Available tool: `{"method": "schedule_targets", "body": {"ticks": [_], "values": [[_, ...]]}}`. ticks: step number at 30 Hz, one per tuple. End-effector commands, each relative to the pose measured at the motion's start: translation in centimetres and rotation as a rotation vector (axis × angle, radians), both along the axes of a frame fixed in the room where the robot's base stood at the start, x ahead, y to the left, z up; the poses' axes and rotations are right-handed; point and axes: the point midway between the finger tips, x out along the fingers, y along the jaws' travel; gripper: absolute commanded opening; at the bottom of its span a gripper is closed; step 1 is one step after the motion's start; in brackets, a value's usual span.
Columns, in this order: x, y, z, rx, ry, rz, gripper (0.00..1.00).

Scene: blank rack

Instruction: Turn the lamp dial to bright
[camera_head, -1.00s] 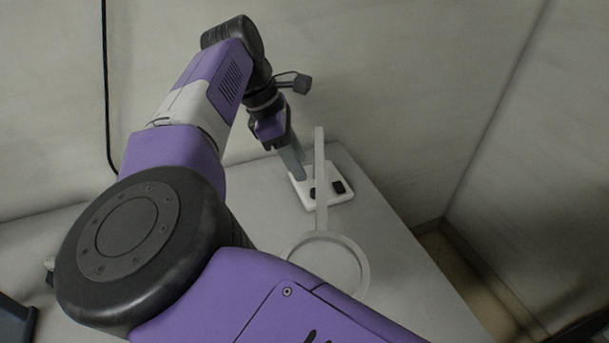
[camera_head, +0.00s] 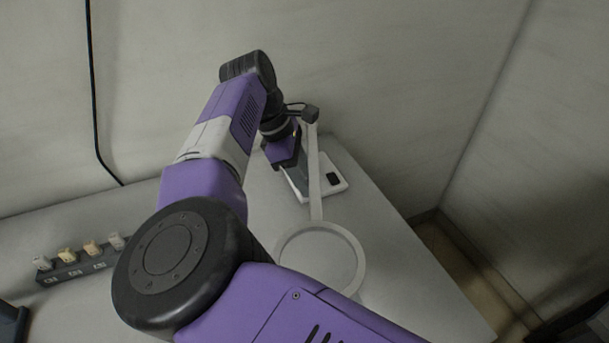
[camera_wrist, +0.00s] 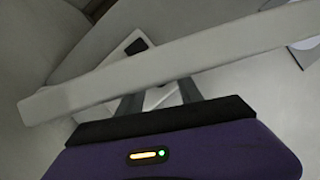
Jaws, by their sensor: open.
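The desk lamp has a white base (camera_head: 338,187), a pale upright arm (camera_head: 314,170) and a round ring-shaped head (camera_head: 356,262). A dark square control (camera_head: 333,178) shows on the right of the base; it also shows in the wrist view (camera_wrist: 137,46). I cannot tell whether it is the dial. My gripper (camera_head: 302,180) is open, with its fingers low over the left part of the base, beside the lamp arm. In the wrist view, the lamp arm (camera_wrist: 180,65) crosses in front of my gripper (camera_wrist: 160,98) and hides the fingertips and part of the base.
A dark strip with several pale switches (camera_head: 78,268) lies on the table's left. A dark object (camera_head: 10,325) sits at the lower left edge. Walls close in behind and right. The table (camera_head: 410,265) is clear to the right of the lamp.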

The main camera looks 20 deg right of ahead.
Motion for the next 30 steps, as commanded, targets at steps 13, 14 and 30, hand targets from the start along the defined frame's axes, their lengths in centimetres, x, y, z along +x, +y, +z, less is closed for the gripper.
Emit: {"method": "schedule_targets", "body": {"ticks": [13, 14, 30], "values": [[0.00, 0.01, 0.04, 0.000, 0.000, 0.000, 0.00], [0.00, 0.01, 0.05, 0.000, 0.000, 0.001, 0.00], [-0.20, 0.12, 0.13, 0.000, 0.000, 0.274, 0.00]]}}
